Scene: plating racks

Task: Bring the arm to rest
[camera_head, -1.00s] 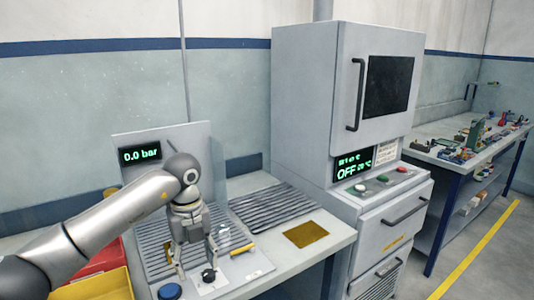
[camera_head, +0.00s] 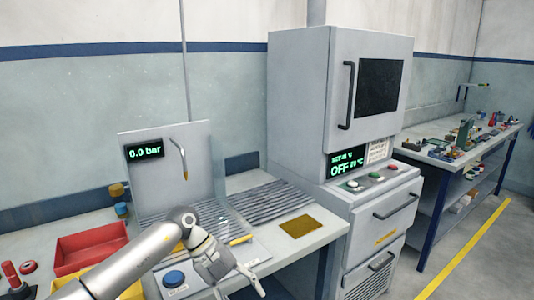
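My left arm comes in from the bottom left. Its gripper (camera_head: 240,286) hangs low in front of the table's front edge, near the bottom of the view. One finger reaches out to the right and the fingers look spread, with nothing seen between them. The fingertips are partly at the picture's lower edge. My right gripper is not in view.
The table holds a red bin (camera_head: 90,246), a yellow bin (camera_head: 75,284), a blue button (camera_head: 174,279), a pressure display (camera_head: 145,151) reading 0.0 bar and a brass-coloured plate (camera_head: 301,226). A grey oven cabinet (camera_head: 300,100) stands right, its display reading OFF. A cluttered workbench (camera_head: 460,150) is beyond.

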